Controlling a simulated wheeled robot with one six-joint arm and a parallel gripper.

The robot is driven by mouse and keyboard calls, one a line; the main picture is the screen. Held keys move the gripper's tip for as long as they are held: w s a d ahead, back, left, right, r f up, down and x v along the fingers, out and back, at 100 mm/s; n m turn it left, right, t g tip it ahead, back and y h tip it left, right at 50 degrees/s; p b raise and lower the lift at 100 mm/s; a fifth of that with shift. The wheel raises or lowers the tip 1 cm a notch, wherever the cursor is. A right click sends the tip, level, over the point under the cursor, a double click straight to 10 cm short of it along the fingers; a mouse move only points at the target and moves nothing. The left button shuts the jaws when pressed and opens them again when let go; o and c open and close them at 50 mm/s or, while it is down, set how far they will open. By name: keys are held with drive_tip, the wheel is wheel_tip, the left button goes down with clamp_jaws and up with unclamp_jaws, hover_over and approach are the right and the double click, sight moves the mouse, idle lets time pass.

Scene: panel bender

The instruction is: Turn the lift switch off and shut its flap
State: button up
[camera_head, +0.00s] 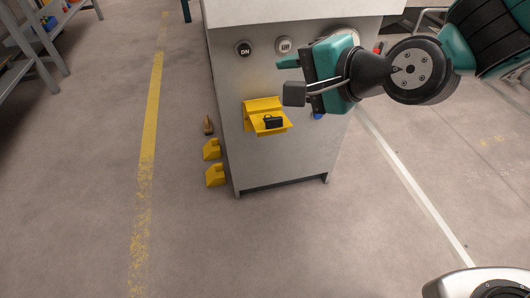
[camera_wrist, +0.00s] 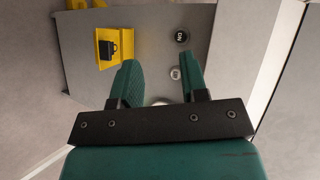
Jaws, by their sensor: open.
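The lift switch (camera_head: 273,121) is a small black block on a yellow housing on the grey cabinet's front; it also shows in the wrist view (camera_wrist: 115,50). The yellow flap (camera_head: 262,104) stands open at the top of the housing, leaving the switch uncovered. Which way the switch is set is too small to tell. My gripper (camera_head: 291,68) is above and slightly right of the switch in the head view, apart from it. In the wrist view my gripper (camera_wrist: 160,72) has its two green fingers spread, with nothing between them.
The grey cabinet (camera_head: 225,130) has a DN button (camera_head: 244,48) and an UP button (camera_head: 284,45) above the switch. Yellow parts (camera_head: 214,175) stick out at its lower left side. A shelf (camera_head: 40,40) stands far left. The floor in front is clear.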

drive_tip(key=w+f+m+t+h+b, duration=0.1)
drive_tip(key=w+f+m+t+b, duration=0.2)
drive_tip(key=f+m+t+b, duration=0.95)
drive_tip(key=w+f+m+h+b, duration=0.15)
drive_tip(key=f+m+b, duration=0.65)
drive_tip(key=f+b, duration=1.4)
drive_tip(key=f+p+x, duration=0.1)
drive_tip(key=p+x, duration=1.1)
drive_tip(key=x, duration=0.5)
drive_tip(key=shift+w+y, duration=0.2)
drive_tip(key=shift+y, duration=0.25)
clamp_jaws()
